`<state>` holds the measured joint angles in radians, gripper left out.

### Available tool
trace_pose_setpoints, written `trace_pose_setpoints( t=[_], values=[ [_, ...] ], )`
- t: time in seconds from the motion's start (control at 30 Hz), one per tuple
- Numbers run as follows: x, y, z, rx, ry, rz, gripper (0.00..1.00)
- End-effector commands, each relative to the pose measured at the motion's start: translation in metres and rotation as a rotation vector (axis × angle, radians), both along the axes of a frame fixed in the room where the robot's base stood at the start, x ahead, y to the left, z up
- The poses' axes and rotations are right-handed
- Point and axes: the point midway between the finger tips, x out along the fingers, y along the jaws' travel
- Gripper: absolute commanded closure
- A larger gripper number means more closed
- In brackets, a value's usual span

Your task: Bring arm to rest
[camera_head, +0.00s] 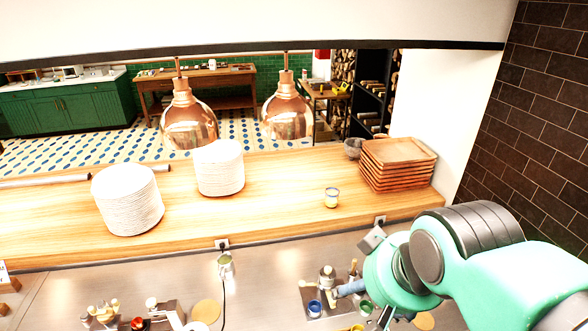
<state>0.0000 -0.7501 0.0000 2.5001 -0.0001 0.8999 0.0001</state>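My arm is teal with dark grey joint covers and reaches in from the lower right of the head view. Its wrist is bent down over the steel counter (262,283). My gripper (385,319) is at the bottom edge, mostly hidden by the wrist and cut off by the frame. I cannot tell whether its fingers are open or shut, or whether they hold anything. Small containers stand close to its left, including a blue-rimmed cup (314,308).
A wooden pass shelf (275,205) runs behind the counter. Copper lamps (189,122) (287,108) hang above. A brick wall (535,110) stands right.

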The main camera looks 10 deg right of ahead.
Motion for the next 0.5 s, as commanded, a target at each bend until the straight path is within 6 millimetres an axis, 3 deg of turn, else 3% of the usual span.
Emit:
trace_pose_setpoints(
  t=[0.5],
  values=[
    [0.0,0.0,-0.091,0.0,0.0,0.0,0.22]
  ],
)
